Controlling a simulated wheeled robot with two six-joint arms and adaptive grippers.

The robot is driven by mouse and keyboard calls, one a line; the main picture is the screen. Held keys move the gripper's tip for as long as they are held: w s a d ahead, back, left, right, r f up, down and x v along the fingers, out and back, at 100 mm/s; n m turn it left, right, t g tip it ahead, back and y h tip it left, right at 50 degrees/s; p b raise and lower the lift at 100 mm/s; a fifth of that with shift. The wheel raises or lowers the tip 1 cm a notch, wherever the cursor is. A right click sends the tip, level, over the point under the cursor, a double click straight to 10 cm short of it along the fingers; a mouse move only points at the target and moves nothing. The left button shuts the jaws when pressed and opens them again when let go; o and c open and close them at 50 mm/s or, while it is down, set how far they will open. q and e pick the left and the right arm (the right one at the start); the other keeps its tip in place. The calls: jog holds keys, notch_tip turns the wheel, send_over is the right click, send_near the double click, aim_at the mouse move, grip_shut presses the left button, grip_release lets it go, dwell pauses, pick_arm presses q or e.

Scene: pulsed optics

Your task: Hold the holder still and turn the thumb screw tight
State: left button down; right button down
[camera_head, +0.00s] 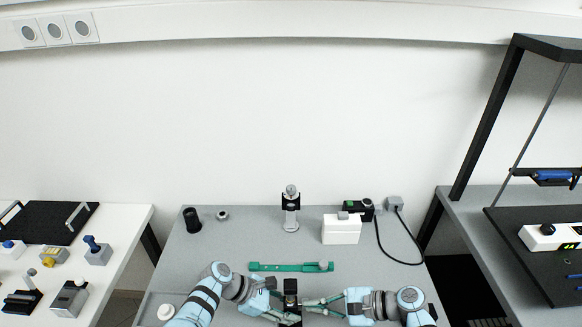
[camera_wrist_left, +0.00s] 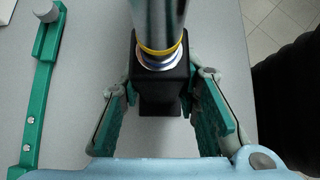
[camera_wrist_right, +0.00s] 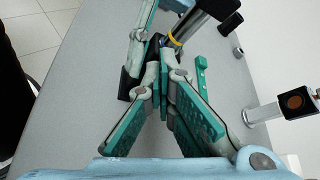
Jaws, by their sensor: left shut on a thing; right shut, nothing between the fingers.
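The black holder (camera_wrist_left: 157,85) is a square block with a metal post (camera_wrist_left: 158,20) and a yellow ring (camera_wrist_left: 160,50) rising from it. In the head view the holder (camera_head: 291,300) stands between my grippers at the front of the grey table. My left gripper (camera_wrist_left: 160,95) is shut on the holder, one finger on each side. My right gripper (camera_wrist_right: 163,62) is shut and empty, its fingertips close beside the holder; whether they touch it I cannot tell. I cannot make out the thumb screw.
A green bar (camera_head: 290,267) with a knob lies just behind the holder. Behind it stand a mounted post (camera_head: 290,210), a white box (camera_head: 341,229) and a black cylinder (camera_head: 192,220). A black cable (camera_head: 390,250) lies at the right. The table left of the bar is clear.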

pick_arm(q)
jog(key=shift+d, duration=0.1)
pick_arm(e)
jog(key=shift+w+a, duration=0.1)
jog(key=shift+w, duration=0.05)
dwell(0.5)
jog(key=d, duration=0.6)
jog(key=shift+r, duration=0.3)
pick_arm(q)
jog(key=c, duration=1.1)
grip_release()
